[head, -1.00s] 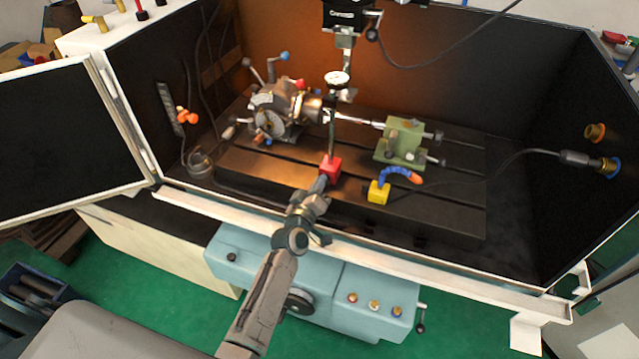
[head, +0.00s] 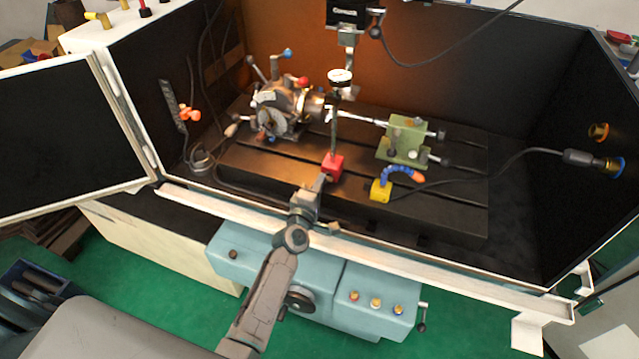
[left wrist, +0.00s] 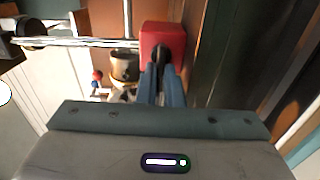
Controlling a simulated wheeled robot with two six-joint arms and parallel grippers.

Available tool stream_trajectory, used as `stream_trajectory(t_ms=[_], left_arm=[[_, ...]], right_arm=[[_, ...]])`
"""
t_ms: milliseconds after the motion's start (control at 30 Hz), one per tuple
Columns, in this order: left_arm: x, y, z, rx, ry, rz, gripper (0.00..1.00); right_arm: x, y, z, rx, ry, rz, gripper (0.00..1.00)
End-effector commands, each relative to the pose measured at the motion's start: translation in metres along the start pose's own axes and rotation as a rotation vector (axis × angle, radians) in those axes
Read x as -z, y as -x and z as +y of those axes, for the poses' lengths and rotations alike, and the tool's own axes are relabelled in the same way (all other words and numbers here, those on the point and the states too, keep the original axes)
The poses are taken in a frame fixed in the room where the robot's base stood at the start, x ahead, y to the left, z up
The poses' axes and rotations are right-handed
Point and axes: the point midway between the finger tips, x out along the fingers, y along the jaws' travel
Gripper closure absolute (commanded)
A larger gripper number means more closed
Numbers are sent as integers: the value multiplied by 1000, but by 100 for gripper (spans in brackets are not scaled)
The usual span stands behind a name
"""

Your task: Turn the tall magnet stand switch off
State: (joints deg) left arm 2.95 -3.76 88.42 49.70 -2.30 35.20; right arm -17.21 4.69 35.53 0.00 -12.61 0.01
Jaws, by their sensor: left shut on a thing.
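The tall magnet stand has a red base (head: 333,167), a thin upright post and a white-faced dial (head: 341,76) near its top. It stands on the slotted table near the front edge. My left gripper (head: 323,182) reaches the front of the red base. In the left wrist view the red base (left wrist: 162,36) is straight ahead, and the narrow fingers (left wrist: 161,80) are shut on the dark switch (left wrist: 160,55) on its face. The fingers partly hide the switch, and I cannot read its setting. My right gripper is not in view.
A yellow block (head: 381,191) with a blue hose and orange tip sits to the right. Behind are the indexing chuck (head: 280,108) and a green tailstock (head: 407,139). A machine head (head: 347,14) hangs above. A white front rail (head: 400,262) runs below my arm.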

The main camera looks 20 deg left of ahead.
Motion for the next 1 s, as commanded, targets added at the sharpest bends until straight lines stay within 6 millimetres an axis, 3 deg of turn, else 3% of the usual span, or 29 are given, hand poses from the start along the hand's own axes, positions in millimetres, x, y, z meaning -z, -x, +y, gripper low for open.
stream_trajectory(t_ms=[600,633,733,1000], left_arm=[[0,0,-2,2,40,0,100],[0,0,-2,2,40,0,89],[0,0,-1,2,40,0,71],[0,1,-3,4,39,-1,71]], right_arm=[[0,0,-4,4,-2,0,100],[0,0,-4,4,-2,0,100],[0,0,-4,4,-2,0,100],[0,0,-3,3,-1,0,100]])
